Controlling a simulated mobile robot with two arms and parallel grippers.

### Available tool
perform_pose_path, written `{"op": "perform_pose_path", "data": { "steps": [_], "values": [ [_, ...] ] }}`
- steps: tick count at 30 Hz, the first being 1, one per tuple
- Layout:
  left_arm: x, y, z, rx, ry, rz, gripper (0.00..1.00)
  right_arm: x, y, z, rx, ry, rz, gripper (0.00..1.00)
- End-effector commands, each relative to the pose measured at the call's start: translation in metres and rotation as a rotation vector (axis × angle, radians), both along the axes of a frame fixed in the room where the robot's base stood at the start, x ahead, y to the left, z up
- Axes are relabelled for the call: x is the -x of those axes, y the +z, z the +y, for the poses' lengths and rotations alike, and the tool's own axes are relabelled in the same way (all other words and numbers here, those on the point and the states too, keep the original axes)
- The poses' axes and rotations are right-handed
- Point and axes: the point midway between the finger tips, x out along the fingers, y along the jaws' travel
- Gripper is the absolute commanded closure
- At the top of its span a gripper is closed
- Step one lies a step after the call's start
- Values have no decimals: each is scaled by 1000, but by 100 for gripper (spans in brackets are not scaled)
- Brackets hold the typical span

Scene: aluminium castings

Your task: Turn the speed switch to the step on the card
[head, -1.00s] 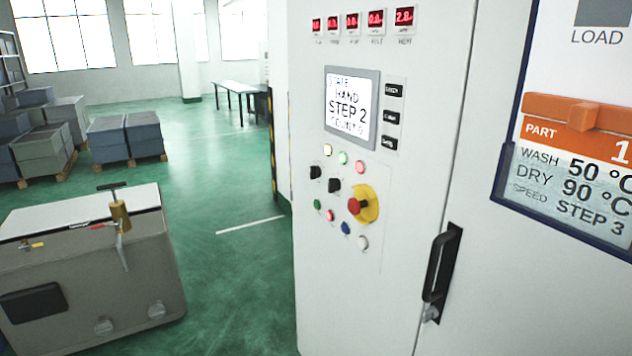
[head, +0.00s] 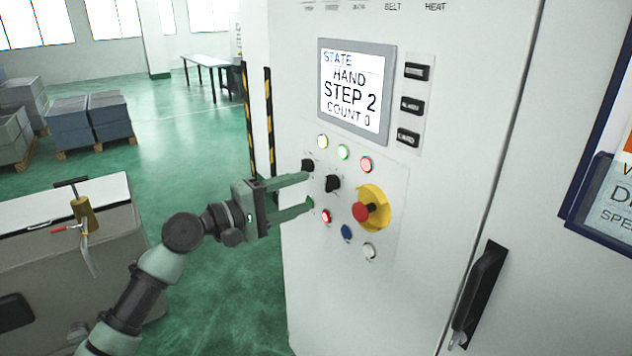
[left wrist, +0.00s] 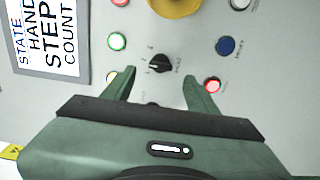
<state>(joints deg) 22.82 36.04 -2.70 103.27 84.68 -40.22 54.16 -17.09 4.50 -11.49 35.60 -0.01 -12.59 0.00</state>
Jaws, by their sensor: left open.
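The control panel has two black rotary knobs: a right one (head: 333,183) and a left one (head: 308,166); I take the right one as the speed switch. In the left wrist view this switch (left wrist: 160,63) has small step marks around it. My left gripper (head: 310,190) is open in front of the panel. In the left wrist view its fingertips (left wrist: 160,80) lie either side of the switch's line, apart from it. The screen (head: 352,92) reads HAND, STEP 2, COUNT 0. The card (head: 608,205) is cut off at the right edge. My right gripper is not in view.
A red emergency stop on a yellow plate (head: 376,206) sits right of the switch. Lit and coloured buttons surround the knobs, with a blue one (head: 346,232) below. A black door handle (head: 480,290) sticks out at lower right. A grey cart (head: 90,260) stands at left.

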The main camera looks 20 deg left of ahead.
Motion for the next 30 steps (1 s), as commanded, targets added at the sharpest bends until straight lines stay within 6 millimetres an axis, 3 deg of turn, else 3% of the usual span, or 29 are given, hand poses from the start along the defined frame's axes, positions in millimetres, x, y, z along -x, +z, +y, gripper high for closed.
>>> {"op": "perform_pose_path", "data": {
  "steps": [9, 21, 27, 30],
  "values": [
    [-38, 2, -29, 2, 1, 1, 42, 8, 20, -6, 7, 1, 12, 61],
    [-46, -1, -35, -3, 2, 0, 42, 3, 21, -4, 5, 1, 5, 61],
    [-45, -1, -35, -3, 2, 0, 97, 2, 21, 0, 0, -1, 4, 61],
    [-45, -1, -35, -4, 2, 0, 100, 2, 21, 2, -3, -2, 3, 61]
  ]
}}
